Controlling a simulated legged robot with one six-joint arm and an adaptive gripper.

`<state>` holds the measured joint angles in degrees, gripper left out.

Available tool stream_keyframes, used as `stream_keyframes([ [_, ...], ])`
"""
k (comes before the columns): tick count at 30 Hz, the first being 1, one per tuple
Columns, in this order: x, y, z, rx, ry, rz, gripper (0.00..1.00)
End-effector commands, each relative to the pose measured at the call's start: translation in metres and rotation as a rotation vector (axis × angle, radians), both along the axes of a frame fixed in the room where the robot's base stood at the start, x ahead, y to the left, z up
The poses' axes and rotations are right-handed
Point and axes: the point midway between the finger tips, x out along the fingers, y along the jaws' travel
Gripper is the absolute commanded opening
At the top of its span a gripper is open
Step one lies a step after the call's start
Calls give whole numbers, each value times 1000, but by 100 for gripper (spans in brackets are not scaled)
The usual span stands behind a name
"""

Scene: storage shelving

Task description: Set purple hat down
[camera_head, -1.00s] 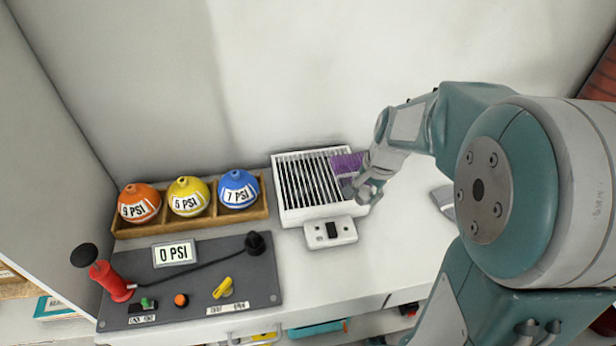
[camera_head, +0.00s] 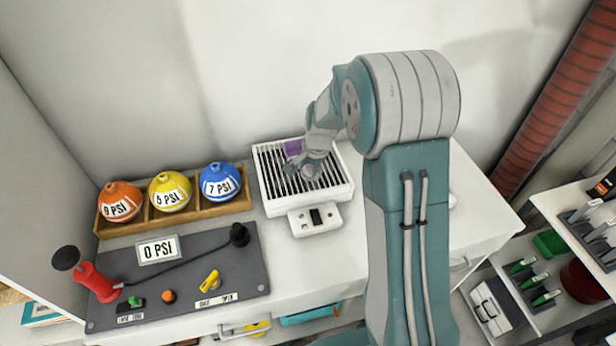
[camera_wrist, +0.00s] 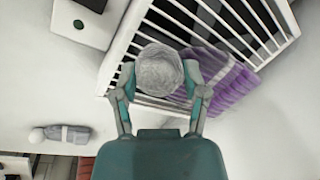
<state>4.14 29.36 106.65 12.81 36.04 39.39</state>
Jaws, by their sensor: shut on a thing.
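The purple hat (camera_head: 293,147) is held over the white slatted rack. In the wrist view it is a purple striped knit (camera_wrist: 228,82) with a round grey pom-pom (camera_wrist: 160,70). My gripper (camera_head: 306,166) is shut on the pom-pom, with a finger on each side of it. The hat's body hangs out to the right of the fingers in the wrist view, over the slats and the rack's edge. I cannot tell whether the hat touches the slats. The white slatted rack (camera_head: 312,203) stands on the white counter, with a small boxy unit (camera_head: 315,219) at its front.
Orange (camera_head: 120,202), yellow (camera_head: 170,192) and blue (camera_head: 220,182) pressure balls sit in a wooden tray left of the rack. A grey control panel (camera_head: 205,262) lies in front of them. A grey hat (camera_wrist: 67,133) lies on the counter. Bare counter surrounds it.

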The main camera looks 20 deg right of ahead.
Motion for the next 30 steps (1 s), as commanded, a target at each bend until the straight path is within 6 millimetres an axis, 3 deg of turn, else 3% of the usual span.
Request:
stream_keyframes([
  [7, 2, 3, -33, -1, 3, 0, 9],
  [16, 3, 3, -35, -1, 0, 0, 9],
  [17, 2, 3, -35, -2, 0, 1, 71],
  [18, 2, 3, -35, -1, 0, 0, 89],
  [30, 2, 3, -34, -2, 0, 1, 92],
])
